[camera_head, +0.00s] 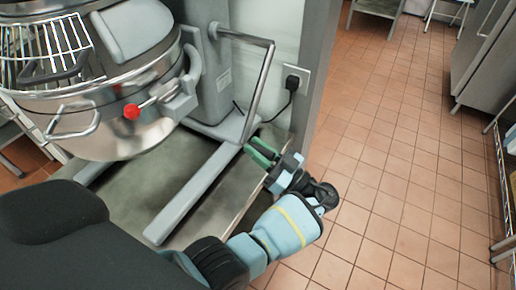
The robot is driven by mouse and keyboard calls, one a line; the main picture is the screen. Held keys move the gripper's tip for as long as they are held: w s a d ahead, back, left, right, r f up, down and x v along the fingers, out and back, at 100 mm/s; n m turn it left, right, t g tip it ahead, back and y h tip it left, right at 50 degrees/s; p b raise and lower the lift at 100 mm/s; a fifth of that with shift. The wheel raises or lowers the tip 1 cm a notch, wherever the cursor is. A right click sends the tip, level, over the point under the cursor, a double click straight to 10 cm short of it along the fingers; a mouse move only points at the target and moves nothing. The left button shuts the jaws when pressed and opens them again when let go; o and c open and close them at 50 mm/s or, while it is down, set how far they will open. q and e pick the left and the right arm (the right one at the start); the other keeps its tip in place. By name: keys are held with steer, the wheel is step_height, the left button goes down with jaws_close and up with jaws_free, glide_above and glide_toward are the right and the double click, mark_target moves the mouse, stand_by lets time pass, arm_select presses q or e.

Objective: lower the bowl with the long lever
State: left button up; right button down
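The metal mixing bowl (113,139) is at the upper left, held at the front of the grey mixer, raised above the machine's base. The long lever (261,85) is a grey bent bar that leaves the mixer column near the top, turns, and runs down toward the base.
A wire guard (42,50) covers the bowl's top, and a red knob (131,112) sits at its front. The mixer's base leg (195,193) extends forward below. A wall socket with a black plug (292,83) is beside the lever. Open tiled floor (390,170) lies to the right.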

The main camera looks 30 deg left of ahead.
arm_select(q)
jaws_close()
